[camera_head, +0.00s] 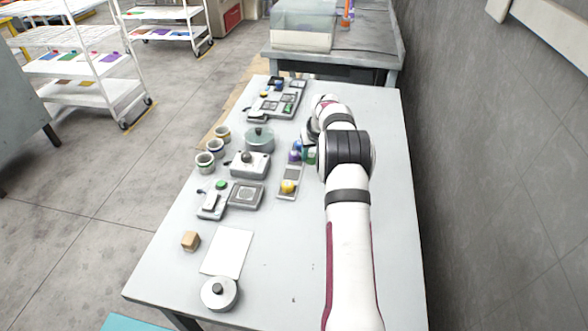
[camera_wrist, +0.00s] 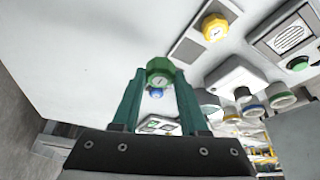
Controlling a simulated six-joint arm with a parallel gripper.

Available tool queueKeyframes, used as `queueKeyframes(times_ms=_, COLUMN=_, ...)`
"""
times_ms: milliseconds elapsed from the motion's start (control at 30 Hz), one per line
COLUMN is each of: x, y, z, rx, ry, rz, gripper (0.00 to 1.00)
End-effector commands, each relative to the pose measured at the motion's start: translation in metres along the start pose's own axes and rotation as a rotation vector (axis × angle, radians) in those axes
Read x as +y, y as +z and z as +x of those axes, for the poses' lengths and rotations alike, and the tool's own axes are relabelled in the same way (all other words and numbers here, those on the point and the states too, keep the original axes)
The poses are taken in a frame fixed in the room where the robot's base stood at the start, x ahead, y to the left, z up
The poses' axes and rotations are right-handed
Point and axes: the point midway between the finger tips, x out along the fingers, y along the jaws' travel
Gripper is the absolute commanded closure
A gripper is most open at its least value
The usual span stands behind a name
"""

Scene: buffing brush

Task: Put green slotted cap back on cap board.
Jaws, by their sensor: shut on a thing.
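A green cap (camera_wrist: 160,72) is pinched between the green fingers of my gripper (camera_wrist: 160,76) in the wrist view. Its slot is too small to make out. The cap board (camera_head: 291,176) is a narrow grey plate on the table, left of my arm. A yellow cap (camera_head: 288,187) sits on it; this cap also shows in the wrist view (camera_wrist: 215,27). The held cap is apart from the yellow one. A blue cap-like thing (camera_wrist: 156,93) shows partly behind the held cap. In the head view my arm mostly hides my gripper.
Left of the board stand a grey box with a round knob (camera_head: 249,164), a square grey block (camera_head: 246,195) and a plate with a green button (camera_head: 220,185). Several cups (camera_head: 205,161) line the left edge. A wall runs along the right. The near right table is clear.

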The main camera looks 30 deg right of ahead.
Motion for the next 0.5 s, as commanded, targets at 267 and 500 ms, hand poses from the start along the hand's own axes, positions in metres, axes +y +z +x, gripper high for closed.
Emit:
queueKeyframes(times_ms=267, x=-0.045, y=-0.018, z=0.044, rx=0.001, ry=-0.001, rz=-0.001, gripper=1.0)
queueKeyframes(times_ms=500, x=-0.046, y=-0.003, z=0.079, rx=-0.002, ry=0.0, rz=-0.001, gripper=1.0)
